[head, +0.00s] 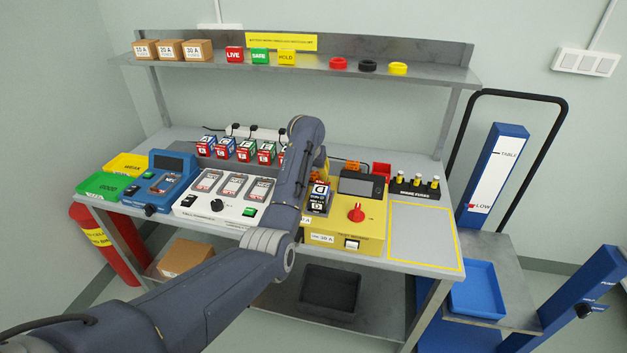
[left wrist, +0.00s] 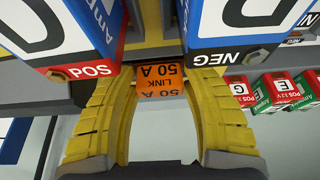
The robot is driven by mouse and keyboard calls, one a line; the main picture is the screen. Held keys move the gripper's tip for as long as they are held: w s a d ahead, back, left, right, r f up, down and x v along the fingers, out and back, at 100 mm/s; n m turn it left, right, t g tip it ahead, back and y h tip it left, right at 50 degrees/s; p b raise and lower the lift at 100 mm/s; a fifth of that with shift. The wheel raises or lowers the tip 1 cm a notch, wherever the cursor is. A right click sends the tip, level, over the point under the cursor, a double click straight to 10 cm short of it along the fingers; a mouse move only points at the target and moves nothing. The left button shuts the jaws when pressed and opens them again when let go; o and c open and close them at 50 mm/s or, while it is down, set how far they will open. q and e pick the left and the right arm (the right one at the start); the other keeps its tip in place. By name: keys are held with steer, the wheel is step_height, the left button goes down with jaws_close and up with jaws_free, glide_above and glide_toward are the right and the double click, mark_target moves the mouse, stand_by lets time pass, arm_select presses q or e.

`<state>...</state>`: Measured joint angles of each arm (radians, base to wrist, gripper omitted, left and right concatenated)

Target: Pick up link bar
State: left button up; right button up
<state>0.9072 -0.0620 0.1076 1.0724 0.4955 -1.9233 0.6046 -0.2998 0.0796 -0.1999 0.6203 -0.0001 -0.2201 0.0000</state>
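The link bar (left wrist: 160,80) is a small orange block marked "LINK 50 A". In the left wrist view it sits between the two yellow fingers of my left gripper (left wrist: 160,92), which meet its sides. The bar lies between two battery blocks, one marked POS (left wrist: 85,55) and one marked NEG (left wrist: 222,45). In the head view my left gripper (head: 320,160) is over the back left of the yellow tester (head: 345,225), mostly hidden behind my forearm, and the bar is largely hidden. My right gripper is not in view.
A white charger (head: 225,204), a blue meter box (head: 160,185) and small battery blocks (head: 244,152) stand left of my arm. A fuse holder (head: 414,190) is on the right. The yellow-outlined mat (head: 422,235) is empty. A shelf (head: 300,68) spans above the bench.

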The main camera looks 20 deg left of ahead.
arm_select(q)
steer(key=c, duration=0.9)
jaws_close()
